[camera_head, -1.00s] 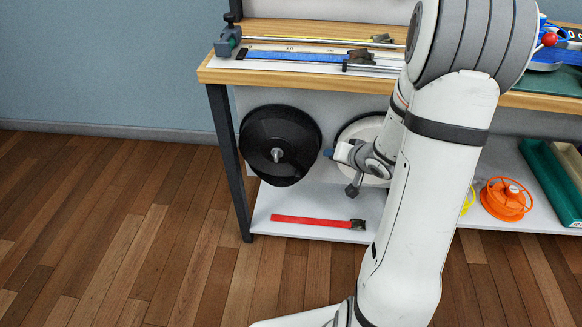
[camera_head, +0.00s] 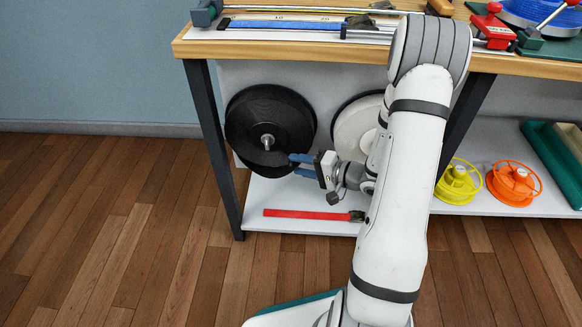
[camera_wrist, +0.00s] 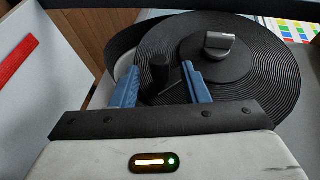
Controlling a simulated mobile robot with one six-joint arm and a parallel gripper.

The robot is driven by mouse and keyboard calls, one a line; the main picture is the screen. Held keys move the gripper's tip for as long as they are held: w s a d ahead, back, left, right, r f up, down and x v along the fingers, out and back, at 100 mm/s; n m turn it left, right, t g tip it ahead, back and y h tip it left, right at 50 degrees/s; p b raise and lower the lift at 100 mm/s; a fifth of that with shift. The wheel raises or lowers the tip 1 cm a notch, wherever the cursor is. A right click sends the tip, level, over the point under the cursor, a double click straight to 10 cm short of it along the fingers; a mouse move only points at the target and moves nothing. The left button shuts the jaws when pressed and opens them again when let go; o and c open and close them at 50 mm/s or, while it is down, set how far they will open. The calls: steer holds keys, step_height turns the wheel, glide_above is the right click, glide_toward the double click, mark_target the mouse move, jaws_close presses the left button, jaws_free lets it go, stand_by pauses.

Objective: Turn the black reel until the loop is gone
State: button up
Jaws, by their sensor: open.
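The black reel (camera_head: 258,112) hangs upright on the panel below the bench, with a metal hub (camera_head: 267,142) at its centre. In the wrist view the reel (camera_wrist: 262,70) shows wound black strap around a grey hub knob (camera_wrist: 219,44). A slack band of strap, the loop (camera_wrist: 118,42), stands off the winding at left with a pale gap between. A black peg handle (camera_wrist: 160,70) sticks out from the reel's face. My gripper (camera_head: 293,164) is open at the reel's lower right. Its blue fingers (camera_wrist: 159,78) stand either side of the peg; contact cannot be told.
A white reel (camera_head: 352,125) hangs just right, partly behind my arm. A red strap (camera_head: 305,214) lies on the shelf below. The bench's dark leg (camera_head: 215,150) stands left. Yellow (camera_head: 458,183) and orange (camera_head: 513,184) spools sit on the shelf at right.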

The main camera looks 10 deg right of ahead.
steer(key=shift+b+x, duration=0.45)
steer(key=shift+x, duration=0.95)
jaws_close()
